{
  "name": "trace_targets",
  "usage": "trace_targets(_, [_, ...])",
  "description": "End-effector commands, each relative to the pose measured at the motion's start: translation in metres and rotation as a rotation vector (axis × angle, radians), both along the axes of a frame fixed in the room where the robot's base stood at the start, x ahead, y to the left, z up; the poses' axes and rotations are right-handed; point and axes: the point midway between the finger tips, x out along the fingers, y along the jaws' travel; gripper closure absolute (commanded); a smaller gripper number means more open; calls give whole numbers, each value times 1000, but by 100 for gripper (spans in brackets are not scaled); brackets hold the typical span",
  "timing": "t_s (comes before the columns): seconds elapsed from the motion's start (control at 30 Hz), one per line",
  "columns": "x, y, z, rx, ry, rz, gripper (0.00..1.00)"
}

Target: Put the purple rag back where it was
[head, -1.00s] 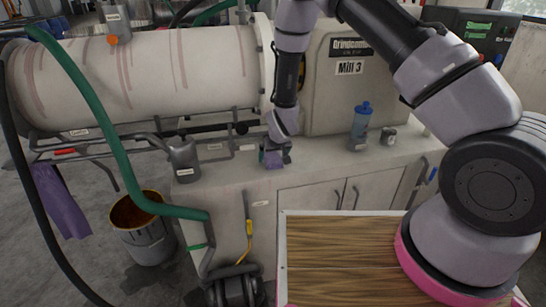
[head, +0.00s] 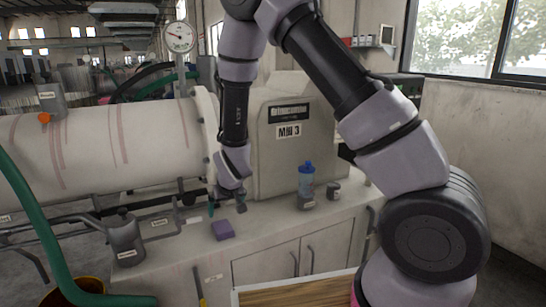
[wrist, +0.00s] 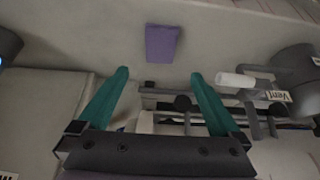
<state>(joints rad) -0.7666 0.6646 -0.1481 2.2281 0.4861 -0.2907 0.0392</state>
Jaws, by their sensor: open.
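A small purple folded cloth or block (head: 222,230), probably the rag, lies on the pale counter (head: 175,260) near its front edge. It also shows in the wrist view (wrist: 162,43), lying flat beyond my fingertips. My gripper (head: 226,208) is just behind and above it in the head view, apart from it. In the wrist view my gripper's (wrist: 159,74) two teal fingers are spread, with nothing between them.
A grey canister (head: 125,238) stands to the left. The mill housing (head: 285,150) and pipes (head: 165,222) lie behind. A green hose (head: 32,222) passes at the left.

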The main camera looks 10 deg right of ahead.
Motion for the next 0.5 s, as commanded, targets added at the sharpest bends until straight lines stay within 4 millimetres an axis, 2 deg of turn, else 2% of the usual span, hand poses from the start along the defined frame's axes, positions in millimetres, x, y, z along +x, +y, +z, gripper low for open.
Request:
trace_targets(0.07, [2,-2,8,10,1,-9,0])
trace_targets(0.17, [7,-12,35,44,9,-42,0])
trace_targets(0.27, [11,-31,81,99,22,-95,0])
trace_targets(0.33, [11,-50,119,142,33,-135,0])
trace_targets(0.5, [-6,-100,203,231,49,-222,0])
